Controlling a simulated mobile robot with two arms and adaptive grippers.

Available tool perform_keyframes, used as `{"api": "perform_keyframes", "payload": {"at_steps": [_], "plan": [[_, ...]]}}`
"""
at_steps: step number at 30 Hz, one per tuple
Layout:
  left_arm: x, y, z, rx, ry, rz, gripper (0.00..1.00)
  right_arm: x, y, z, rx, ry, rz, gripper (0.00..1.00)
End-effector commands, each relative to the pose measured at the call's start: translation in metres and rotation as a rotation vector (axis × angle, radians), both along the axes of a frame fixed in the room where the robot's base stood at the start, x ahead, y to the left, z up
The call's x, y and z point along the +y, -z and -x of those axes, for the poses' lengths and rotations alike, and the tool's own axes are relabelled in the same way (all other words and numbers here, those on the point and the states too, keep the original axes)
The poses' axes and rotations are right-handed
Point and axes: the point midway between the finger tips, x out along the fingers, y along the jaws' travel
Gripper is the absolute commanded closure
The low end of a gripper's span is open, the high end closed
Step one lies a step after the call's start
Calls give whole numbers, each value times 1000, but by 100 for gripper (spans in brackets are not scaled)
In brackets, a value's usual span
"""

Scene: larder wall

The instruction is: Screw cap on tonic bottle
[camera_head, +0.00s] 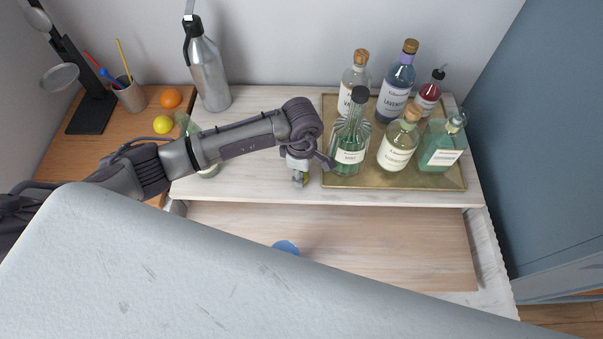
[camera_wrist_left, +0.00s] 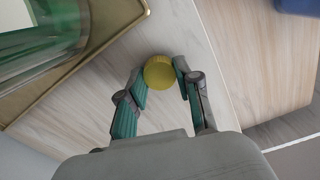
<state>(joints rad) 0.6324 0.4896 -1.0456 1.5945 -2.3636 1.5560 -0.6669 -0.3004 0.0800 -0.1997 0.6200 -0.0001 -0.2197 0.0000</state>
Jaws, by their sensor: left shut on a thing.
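My left gripper (camera_head: 299,177) is shut on a yellow cap (camera_head: 306,178), near the front edge of the pale wooden shelf, just left of the tray. In the left wrist view, the yellow cap (camera_wrist_left: 158,73) sits between the fingertips of the gripper (camera_wrist_left: 161,80). A greenish clear bottle (camera_head: 209,172) stands on the shelf further left, mostly hidden behind my left arm; its upper part (camera_head: 182,119) shows above the arm. I cannot read its label or tell whether it is the tonic bottle. My right gripper is not in view.
A brass tray (camera_head: 450,181) holds several bottles, including a green one with a black stopper (camera_head: 350,145) close to my gripper. A steel bottle (camera_head: 210,75) stands at the back. A blue round thing (camera_head: 286,247) lies on the lower surface. The shelf between steel bottle and tray is partly clear.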

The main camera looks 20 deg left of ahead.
Motion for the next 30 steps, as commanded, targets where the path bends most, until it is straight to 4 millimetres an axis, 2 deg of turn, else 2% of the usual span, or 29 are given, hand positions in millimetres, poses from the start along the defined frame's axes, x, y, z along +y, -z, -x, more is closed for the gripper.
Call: {"api": "perform_keyframes", "payload": {"at_steps": [5, 9, 15, 21, 25, 30], "plan": [[1, -13, -1, -4, 0, 0, 80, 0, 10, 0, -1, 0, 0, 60], [0, -37, -2, -8, 3, 1, 80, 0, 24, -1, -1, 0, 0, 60], [-46, -63, 17, -6, 7, 4, 80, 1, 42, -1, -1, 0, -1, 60], [-83, -88, 32, -4, 5, 3, 80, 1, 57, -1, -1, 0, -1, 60], [-98, -99, 39, -3, 3, 2, 80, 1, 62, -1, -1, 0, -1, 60], [-107, -107, 44, 0, 2, 0, 80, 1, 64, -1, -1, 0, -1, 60]]}}
